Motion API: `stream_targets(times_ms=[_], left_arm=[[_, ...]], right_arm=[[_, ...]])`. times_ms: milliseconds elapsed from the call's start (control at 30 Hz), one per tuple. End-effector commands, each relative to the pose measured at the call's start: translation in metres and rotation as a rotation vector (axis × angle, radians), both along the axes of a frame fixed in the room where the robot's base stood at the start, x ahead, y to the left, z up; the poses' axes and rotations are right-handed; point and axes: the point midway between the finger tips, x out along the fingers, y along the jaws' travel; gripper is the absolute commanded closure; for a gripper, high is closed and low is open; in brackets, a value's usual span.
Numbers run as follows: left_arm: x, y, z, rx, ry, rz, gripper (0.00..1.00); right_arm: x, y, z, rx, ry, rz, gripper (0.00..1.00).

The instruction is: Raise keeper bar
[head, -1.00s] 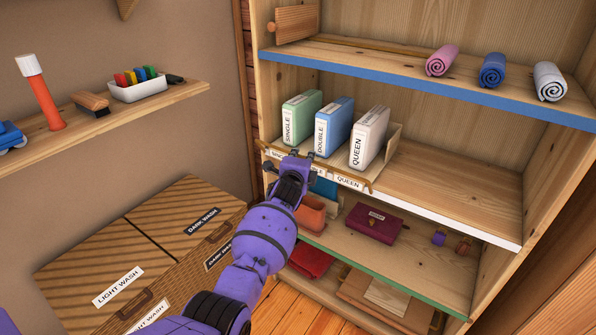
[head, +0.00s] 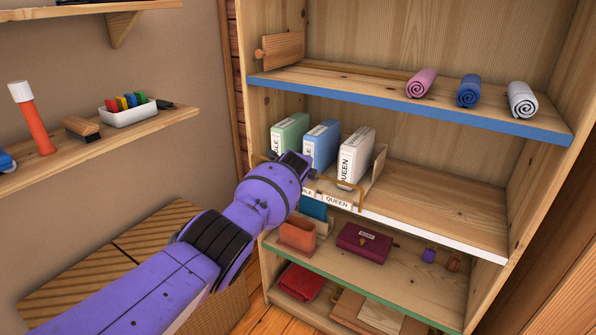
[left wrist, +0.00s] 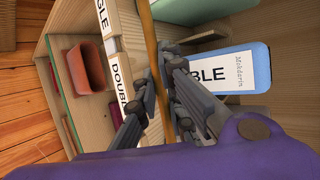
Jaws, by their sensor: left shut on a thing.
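The keeper bar (head: 347,184) is a thin brown rod along the front of the middle shelf's bin. In the head view its right end shows before the QUEEN box, above the label strip, with a short end arm running down. My left gripper (left wrist: 160,75) is shut on the bar (left wrist: 150,35), which passes between its fingers in the left wrist view. My forearm and hand hide the bar's left part in the head view. Behind it stand the green SINGLE box (head: 290,132), blue DOUBLE box (head: 322,142) and white QUEEN box (head: 358,155). My right gripper is not in view.
The white-edged middle shelf (head: 440,208) is clear to the right of the bin. Rolled towels lie on the blue-edged shelf (head: 400,100) above. A wall shelf (head: 150,125) is at left.

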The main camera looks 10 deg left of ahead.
Motion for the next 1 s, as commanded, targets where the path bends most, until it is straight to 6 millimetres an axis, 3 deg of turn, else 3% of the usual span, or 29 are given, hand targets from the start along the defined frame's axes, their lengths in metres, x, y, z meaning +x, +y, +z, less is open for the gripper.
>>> stream_targets(times_ms=[367,400,533,1000], left_arm=[[0.0009,-0.0026,0.0019,-0.006,-0.005,-0.002,1.00],[0.0009,-0.0027,0.0019,-0.006,-0.005,-0.002,0.87],[0.0007,-0.0022,0.0015,-0.004,-0.004,-0.002,0.73],[-0.0027,-0.0006,0.0023,-0.002,-0.002,0.001,0.73]], right_arm=[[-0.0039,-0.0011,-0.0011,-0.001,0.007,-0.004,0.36],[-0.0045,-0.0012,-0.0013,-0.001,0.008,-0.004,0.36],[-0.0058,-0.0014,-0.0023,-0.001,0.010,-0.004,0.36],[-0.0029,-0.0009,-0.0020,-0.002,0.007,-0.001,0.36]])
